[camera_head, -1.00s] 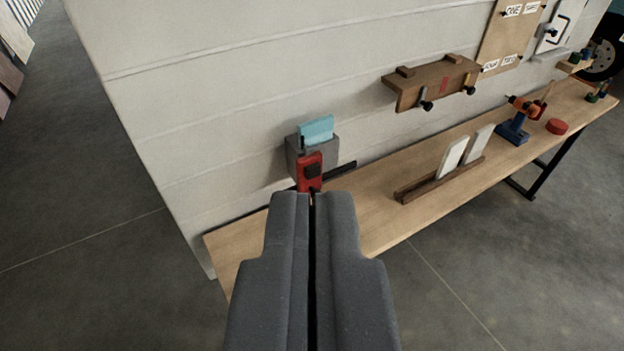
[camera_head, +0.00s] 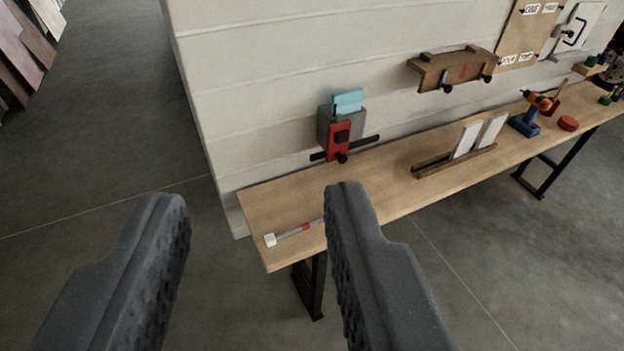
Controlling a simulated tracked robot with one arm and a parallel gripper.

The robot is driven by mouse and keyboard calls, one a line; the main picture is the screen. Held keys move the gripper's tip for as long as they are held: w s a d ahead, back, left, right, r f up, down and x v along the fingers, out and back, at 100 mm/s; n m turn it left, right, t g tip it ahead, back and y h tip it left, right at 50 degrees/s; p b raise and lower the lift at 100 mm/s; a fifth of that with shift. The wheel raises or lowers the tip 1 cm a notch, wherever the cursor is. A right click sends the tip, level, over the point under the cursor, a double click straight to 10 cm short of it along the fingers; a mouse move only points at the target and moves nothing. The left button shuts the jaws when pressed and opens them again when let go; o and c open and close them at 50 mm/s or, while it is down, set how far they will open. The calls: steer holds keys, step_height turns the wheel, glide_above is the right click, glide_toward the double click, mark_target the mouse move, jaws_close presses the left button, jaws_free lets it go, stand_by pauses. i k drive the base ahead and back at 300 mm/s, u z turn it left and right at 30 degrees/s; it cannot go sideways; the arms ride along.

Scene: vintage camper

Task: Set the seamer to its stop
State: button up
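What looks like the seamer is a grey block (camera_head: 354,123) against the wall at the back of the bench. It has a red front part (camera_head: 337,146), a black bar (camera_head: 360,146) crossing it low down and a black knob at its lower end. A light blue piece (camera_head: 348,99) stands up from its top. My gripper (camera_head: 258,197) is open and empty, its fingers wide apart in the foreground. It is nearer to me than the seamer and touches nothing that I can see. No stop can be made out.
A white-headed tool with a red band (camera_head: 284,236) lies at the bench's (camera_head: 258,208) near left end, partly behind my right finger. A slotted wooden rack (camera_head: 455,162) holds two pale panels. A wooden wall shelf (camera_head: 446,70), a drill (camera_head: 525,118) and a red disc (camera_head: 568,123) are farther right.

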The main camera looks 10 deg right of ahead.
mark_target(333, 151)
steer(key=u, duration=0.3)
steer(key=k, duration=0.85)
steer(key=u, duration=0.35)
steer(key=i, duration=1.1)
steer(key=z, duration=0.9)
steer(key=i, duration=1.15)
steer(key=z, duration=0.85)
